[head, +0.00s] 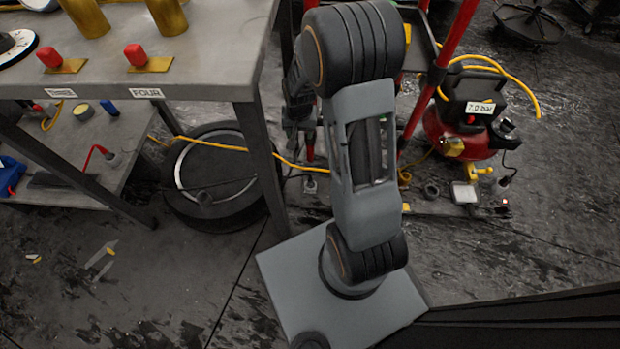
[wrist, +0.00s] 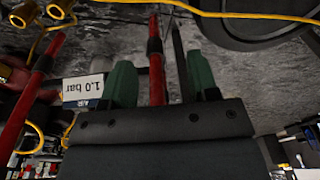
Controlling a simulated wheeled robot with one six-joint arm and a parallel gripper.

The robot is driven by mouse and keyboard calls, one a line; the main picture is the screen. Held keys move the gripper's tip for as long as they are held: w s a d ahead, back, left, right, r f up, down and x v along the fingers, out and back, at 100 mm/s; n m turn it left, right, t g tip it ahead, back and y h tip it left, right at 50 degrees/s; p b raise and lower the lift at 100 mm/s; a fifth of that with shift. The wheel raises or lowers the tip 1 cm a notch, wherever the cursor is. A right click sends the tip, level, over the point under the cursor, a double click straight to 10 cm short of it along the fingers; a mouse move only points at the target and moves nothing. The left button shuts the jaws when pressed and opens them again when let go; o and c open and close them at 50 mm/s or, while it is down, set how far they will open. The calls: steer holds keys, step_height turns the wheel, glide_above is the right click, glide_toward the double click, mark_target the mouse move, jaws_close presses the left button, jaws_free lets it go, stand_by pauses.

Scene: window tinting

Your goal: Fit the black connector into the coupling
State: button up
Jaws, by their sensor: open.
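My gripper (wrist: 160,62) shows in the wrist view as two green fingers, spread apart with nothing held between them. Behind the gap, red and dark posts stand out of the fingers' grip. Brass fittings (wrist: 58,8) show at the upper left of the wrist view, apart from the fingers; I cannot tell whether one is the coupling. Brass-coloured fittings (head: 484,170) also sit by the red compressor (head: 455,135) in the head view. I cannot pick out the black connector for certain in either view.
A grey bench (head: 215,60) with red-knobbed parts stands at the left, above a lower shelf. A tyre (head: 220,205) lies beside its leg. A yellow hose (head: 290,161) crosses the floor. A red post (head: 455,40) rises near the compressor.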

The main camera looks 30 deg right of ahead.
step_height(320, 180, down, 11)
steer(key=w+d+m+p, duration=0.2)
steer(key=d, duration=0.1)
steer(key=m+g, duration=0.1)
steer(key=m, duration=0.1)
glide_above(310, 179)
steer(key=w, duration=0.1)
step_height(310, 179, down, 8)
steer(key=r, duration=0.1)
steer(key=f, duration=0.3)
steer(key=f+b, duration=0.1)
steer(key=f, duration=0.4)
steer(key=shift+d+f+b, duration=0.4)
steer(key=shift+a+f+b, duration=0.1)
steer(key=shift+f+b, duration=1.35)
steer(key=shift+f, duration=1.6)
steer(key=shift+c, duration=0.4)
jaws_close()
